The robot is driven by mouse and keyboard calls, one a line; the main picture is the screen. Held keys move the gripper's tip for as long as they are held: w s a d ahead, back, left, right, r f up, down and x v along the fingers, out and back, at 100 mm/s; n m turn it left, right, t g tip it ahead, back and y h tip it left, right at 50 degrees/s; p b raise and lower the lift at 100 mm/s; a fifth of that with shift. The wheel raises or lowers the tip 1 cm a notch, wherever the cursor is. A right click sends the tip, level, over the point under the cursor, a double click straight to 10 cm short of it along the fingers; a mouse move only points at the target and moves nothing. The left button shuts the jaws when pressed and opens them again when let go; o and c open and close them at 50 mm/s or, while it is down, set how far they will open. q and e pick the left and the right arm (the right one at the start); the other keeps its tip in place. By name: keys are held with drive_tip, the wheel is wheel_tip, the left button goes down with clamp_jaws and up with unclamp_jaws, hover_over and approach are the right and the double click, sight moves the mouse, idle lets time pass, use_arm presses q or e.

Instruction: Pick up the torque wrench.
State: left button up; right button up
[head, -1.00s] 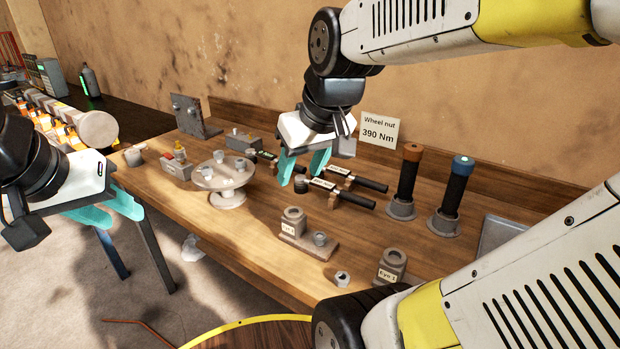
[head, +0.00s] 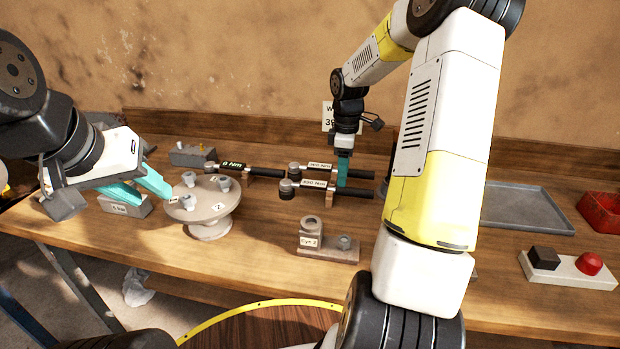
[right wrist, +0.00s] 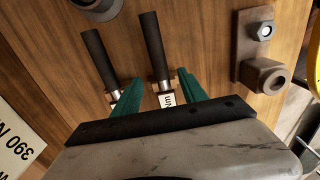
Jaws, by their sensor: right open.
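Three torque wrenches with black handles lie on small wooden rests on the bench. The rear right wrench (head: 320,165) and the front right wrench (head: 314,184) have pale labels too small to read surely. My right gripper (head: 342,180) is open over the right pair. In the right wrist view its fingers (right wrist: 158,92) stand either side of one labelled wrench (right wrist: 155,48), apparently the front one; contact is unclear. My left gripper (head: 157,198) is open and empty beside the round stand.
The round stand (head: 208,218) holds several sockets. An eye block (head: 311,240) stands in front of the wrenches. A sign (head: 327,115) is partly hidden behind my right arm. A grey tray (head: 520,210), a red bin (head: 600,210) and a red-button box (head: 570,270) are at right.

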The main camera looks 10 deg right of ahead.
sight(341, 190)
wheel_tip(341, 190, down, 7)
drive_tip(key=shift+a+f, duration=0.1)
clamp_jaws()
idle(0.4)
drive_tip(key=shift+w, duration=0.1)
idle(1.1)
